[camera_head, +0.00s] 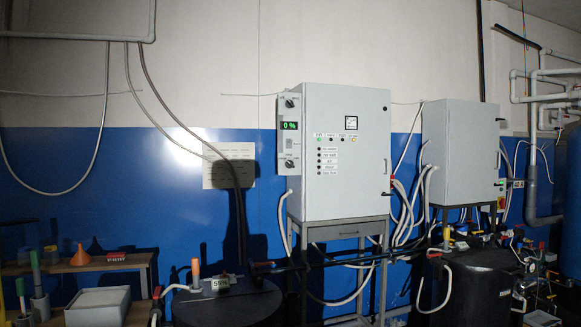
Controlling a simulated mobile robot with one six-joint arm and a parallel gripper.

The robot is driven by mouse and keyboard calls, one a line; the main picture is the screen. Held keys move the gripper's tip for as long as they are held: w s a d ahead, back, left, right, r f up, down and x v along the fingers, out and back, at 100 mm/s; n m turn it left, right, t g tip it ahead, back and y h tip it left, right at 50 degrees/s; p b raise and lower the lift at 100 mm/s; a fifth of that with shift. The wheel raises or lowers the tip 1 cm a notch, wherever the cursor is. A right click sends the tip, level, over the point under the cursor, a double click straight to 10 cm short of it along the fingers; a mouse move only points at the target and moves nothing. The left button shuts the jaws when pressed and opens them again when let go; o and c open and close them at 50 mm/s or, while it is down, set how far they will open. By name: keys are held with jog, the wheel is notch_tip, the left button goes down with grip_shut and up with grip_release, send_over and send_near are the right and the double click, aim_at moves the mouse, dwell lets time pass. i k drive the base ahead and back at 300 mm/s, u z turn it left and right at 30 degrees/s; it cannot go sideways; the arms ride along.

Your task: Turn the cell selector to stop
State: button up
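A grey control cabinet (347,160) stands on a metal frame against the blue and white wall. A narrow panel (291,135) on its left side carries two dark rotary knobs, an upper knob (290,103) and a lower knob (290,164). Between them a green display (290,126) reads "0 %". The markings around the knobs are too small to read, so I cannot tell which knob is the cell selector or where it points. A green lamp (319,139) and a yellowish lamp (354,140) are lit on the cabinet front. My gripper is not in view.
A dark round tank lid (228,303) lies in front, left of the cabinet frame. A second grey cabinet (460,150) and a black tank (465,285) stand to the right. A wooden shelf (85,265) holds an orange funnel (80,256). Hoses hang around the cabinets.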

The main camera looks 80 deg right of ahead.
aim_at(289, 163)
jog(key=u, duration=0.1)
jog(key=k, duration=1.75)
jog(key=z, duration=1.35)
jog(key=i, duration=1)
jog(key=z, duration=0.05)
